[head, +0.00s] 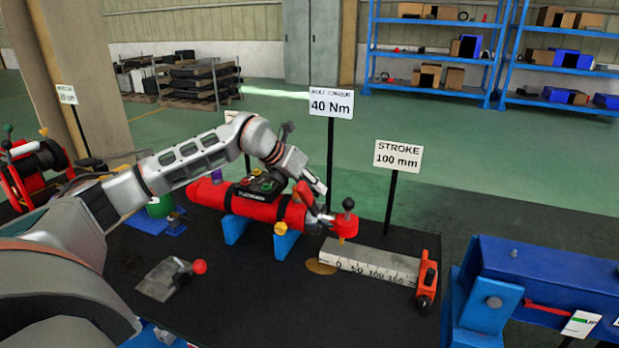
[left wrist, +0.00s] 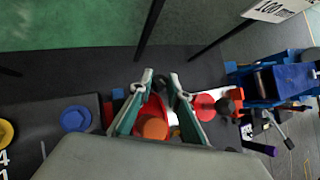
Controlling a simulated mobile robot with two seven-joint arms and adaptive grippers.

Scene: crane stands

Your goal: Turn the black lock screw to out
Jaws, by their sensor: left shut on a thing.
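My left gripper (head: 322,188) is at the right end of the red cylinder (head: 262,208), which lies on blue supports (head: 235,230). An orange-red cap (left wrist: 152,127) shows between the fingers, nearer the camera. My right gripper is out of view.
A grey scale bar (head: 365,261) with a red end block (head: 427,280) lies right of the cylinder. Signs on posts, "40 Nm" (head: 331,103) and "STROKE 100 mm" (head: 397,156), stand behind. A blue machine (head: 545,270) is at the right. The front of the dark mat is mostly clear.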

